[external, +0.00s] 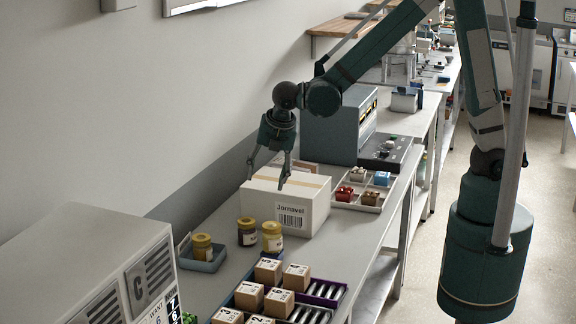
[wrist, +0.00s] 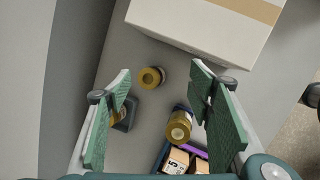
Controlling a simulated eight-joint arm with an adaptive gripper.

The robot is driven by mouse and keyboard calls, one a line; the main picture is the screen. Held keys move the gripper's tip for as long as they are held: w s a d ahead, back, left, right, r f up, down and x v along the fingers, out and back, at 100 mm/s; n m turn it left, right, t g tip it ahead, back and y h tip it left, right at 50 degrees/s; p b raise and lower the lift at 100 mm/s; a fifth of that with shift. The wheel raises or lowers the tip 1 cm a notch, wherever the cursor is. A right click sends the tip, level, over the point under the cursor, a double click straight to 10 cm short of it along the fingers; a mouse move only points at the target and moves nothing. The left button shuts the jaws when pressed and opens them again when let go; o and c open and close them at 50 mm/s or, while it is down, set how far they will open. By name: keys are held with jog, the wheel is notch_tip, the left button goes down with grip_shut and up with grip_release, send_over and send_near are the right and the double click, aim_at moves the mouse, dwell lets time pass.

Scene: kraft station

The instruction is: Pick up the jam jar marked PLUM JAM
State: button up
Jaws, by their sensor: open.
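Three small jars with yellow lids stand on the bench, and their label text is too small to read. A jar with dark contents (external: 247,232) stands in front of the cardboard box; a jar with a yellowish body (external: 272,238) is just right of it. A third jar (external: 201,247) stands in a small grey tray. My gripper (external: 267,178) is open and empty, pointing down, over the box in the external view. In the wrist view one jar lid (wrist: 151,77) shows between the fingers, another jar (wrist: 180,125) is by the right finger, and the third is partly hidden behind the left finger.
The cardboard box (external: 315,205) stands close behind the jars. The small grey tray (external: 205,264) is left of them. A crate of numbered blocks (external: 333,289) lies in front. A compartment tray (external: 368,202) and a grey device (external: 338,128) stand farther back.

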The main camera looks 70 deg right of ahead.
aim_at(247, 221)
jog(key=w+a+f+n, duration=0.1)
jog(key=f, duration=0.2)
jog(key=w+a+f+n, duration=0.1)
jog(key=a+f+n, duration=0.1)
jog(key=f, duration=0.1)
jog(key=w+a+f+n+h, duration=0.1)
jog(key=w+a+f+n, duration=0.1)
jog(key=f, duration=0.1)
jog(key=shift+a, duration=0.25)
jog(key=shift+r, duration=0.1)
jog(key=shift+x, duration=1.3)
jog(key=shift+p+x, duration=0.4)
jog(key=shift+x, duration=2.2)
jog(key=shift+s, duration=0.15)
jog(key=c, duration=1)
